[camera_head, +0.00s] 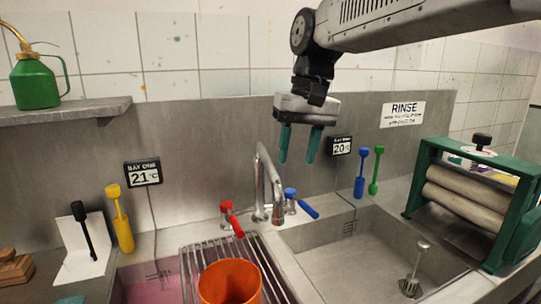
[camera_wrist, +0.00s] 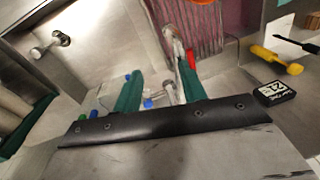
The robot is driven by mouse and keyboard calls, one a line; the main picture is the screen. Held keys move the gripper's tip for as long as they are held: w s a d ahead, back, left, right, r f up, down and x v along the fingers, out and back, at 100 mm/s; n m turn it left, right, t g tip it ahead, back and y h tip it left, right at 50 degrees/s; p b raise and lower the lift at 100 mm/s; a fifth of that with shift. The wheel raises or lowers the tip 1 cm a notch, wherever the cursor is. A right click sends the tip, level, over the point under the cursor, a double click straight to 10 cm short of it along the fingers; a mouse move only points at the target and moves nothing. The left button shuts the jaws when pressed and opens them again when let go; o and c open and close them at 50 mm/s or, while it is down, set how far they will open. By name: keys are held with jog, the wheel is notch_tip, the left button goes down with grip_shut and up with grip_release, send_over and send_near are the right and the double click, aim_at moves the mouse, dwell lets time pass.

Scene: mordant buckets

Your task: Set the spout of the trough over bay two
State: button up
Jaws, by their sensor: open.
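The chrome spout (camera_head: 262,165) is a tall gooseneck rising between a red-handled tap (camera_head: 231,218) and a blue-handled tap (camera_head: 300,203). Its outlet hangs near the divider between the two basins; I cannot tell exactly over which side. It also shows in the wrist view (camera_wrist: 172,45). Bay two (camera_head: 365,255) is the bare grey basin on the right. Bay one (camera_head: 150,285), on the left, holds pink liquid. My gripper (camera_head: 299,146) is open and empty, fingers down, above and right of the spout in the head view.
A wire rack (camera_head: 262,265) with an orange bucket (camera_head: 229,282) lies over bay one's right part. A metal plunger (camera_head: 413,275) stands in bay two. A green-framed roller wringer (camera_head: 475,195) stands right. Temperature displays hang on the backsplash: bay one (camera_head: 142,173), bay two (camera_head: 340,146).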

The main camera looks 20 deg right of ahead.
send_near(269, 161)
jog(key=f, duration=0.1)
jog(key=shift+m+y, duration=0.3)
jog(key=shift+y, duration=0.1)
jog(key=f, duration=0.7)
jog(key=shift+w+a+f, duration=0.35)
jog(key=shift+w+a, duration=0.05)
grip_shut()
